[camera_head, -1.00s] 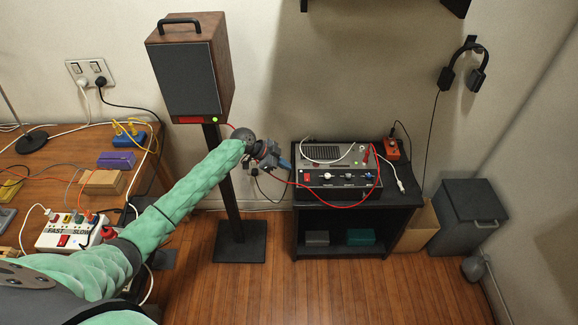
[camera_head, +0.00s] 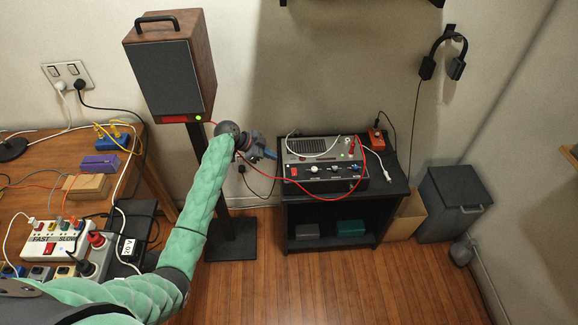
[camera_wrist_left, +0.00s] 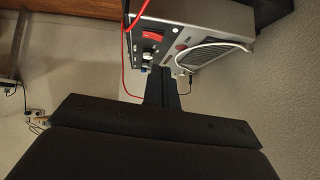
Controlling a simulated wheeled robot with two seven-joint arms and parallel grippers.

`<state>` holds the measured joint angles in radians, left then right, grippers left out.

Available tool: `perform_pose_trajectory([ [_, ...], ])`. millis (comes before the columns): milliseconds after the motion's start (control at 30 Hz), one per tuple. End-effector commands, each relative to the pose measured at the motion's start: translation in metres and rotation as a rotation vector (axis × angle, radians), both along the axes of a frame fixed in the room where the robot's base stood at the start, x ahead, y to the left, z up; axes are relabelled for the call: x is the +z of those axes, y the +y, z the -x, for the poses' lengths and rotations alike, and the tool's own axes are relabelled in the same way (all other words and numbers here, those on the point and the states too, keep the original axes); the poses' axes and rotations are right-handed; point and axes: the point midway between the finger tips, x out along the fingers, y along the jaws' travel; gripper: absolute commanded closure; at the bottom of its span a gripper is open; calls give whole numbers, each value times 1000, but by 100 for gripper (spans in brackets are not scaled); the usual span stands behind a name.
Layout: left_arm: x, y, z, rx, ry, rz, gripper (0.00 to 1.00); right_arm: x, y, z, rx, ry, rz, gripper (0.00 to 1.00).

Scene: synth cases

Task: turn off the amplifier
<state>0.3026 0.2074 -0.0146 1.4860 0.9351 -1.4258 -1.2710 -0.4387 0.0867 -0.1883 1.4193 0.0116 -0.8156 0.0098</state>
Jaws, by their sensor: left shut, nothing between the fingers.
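The amplifier (camera_head: 325,184) is a grey and black box with knobs on its front, on a dark stand. A red switch (camera_head: 293,171) sits at the left of its front panel and shows bright red in the left wrist view (camera_wrist_left: 152,36). My left gripper (camera_head: 271,154) is shut and empty, just left of the amplifier's front left corner, apart from the switch in the head view. In the left wrist view its closed fingers (camera_wrist_left: 162,88) overlap the amplifier's lower edge; I cannot tell if they touch. My right gripper is not in view.
A red cable (camera_head: 262,196) loops in front of the amplifier. A speaker (camera_head: 170,80) with a lit green light stands left of it. An orange box (camera_head: 377,140) sits on the dark stand (camera_head: 400,186). A wooden desk (camera_head: 35,165) with power strips is at left.

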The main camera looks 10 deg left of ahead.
Motion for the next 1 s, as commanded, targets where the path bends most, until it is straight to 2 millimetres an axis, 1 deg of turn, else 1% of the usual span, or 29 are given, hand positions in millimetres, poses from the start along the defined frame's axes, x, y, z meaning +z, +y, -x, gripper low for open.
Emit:
perform_pose_trajectory([
  [100,-2,0,5,-35,2,-17,100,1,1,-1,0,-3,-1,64],
  [267,-2,0,5,-43,-4,-20,100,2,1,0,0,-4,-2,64],
  [467,-2,0,5,-42,-4,-20,100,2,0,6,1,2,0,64],
  [633,-6,-5,2,-41,-4,-19,100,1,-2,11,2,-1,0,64],
  [667,-7,-7,1,-41,-4,-19,100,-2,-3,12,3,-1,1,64],
  [700,-10,-10,0,-41,-3,-19,100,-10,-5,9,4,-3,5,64],
  [767,-15,-16,-2,-41,-3,-16,100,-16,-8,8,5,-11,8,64],
  [1000,-38,-38,-12,-41,-3,-16,100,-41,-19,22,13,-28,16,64],
])
